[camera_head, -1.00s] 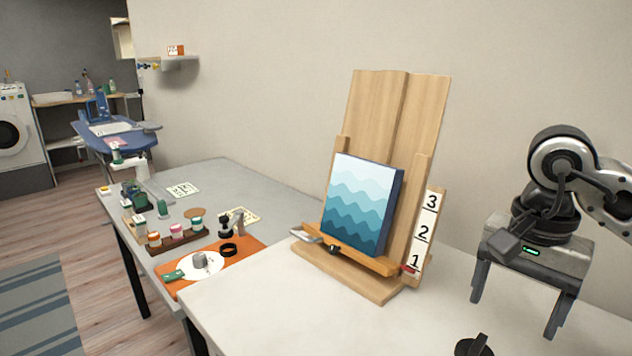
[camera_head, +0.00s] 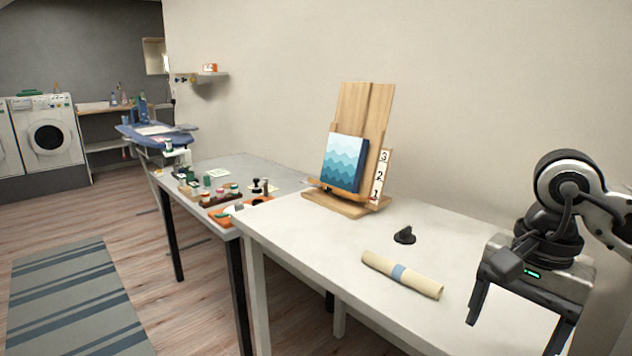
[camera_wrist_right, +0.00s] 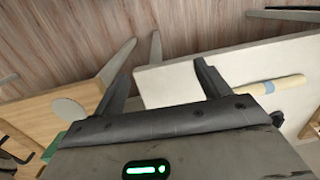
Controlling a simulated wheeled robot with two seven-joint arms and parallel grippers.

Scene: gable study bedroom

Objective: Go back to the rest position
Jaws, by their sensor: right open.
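My right gripper (camera_head: 520,325) is at the right of the head view, raised in front of the white table (camera_head: 330,245). Its two fingers are spread apart with nothing between them. In the right wrist view the open fingers (camera_wrist_right: 160,85) show with the floor and the white table's edge beyond them. My left gripper is in neither view.
On the white table stand a wooden easel (camera_head: 378,115) with a blue wave canvas (camera_head: 345,163), a black knob-like object (camera_head: 405,235) and a rolled cream cloth (camera_head: 375,263). A grey table (camera_head: 225,167) holds several small jars. Floor (camera_head: 165,290) is open at the left.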

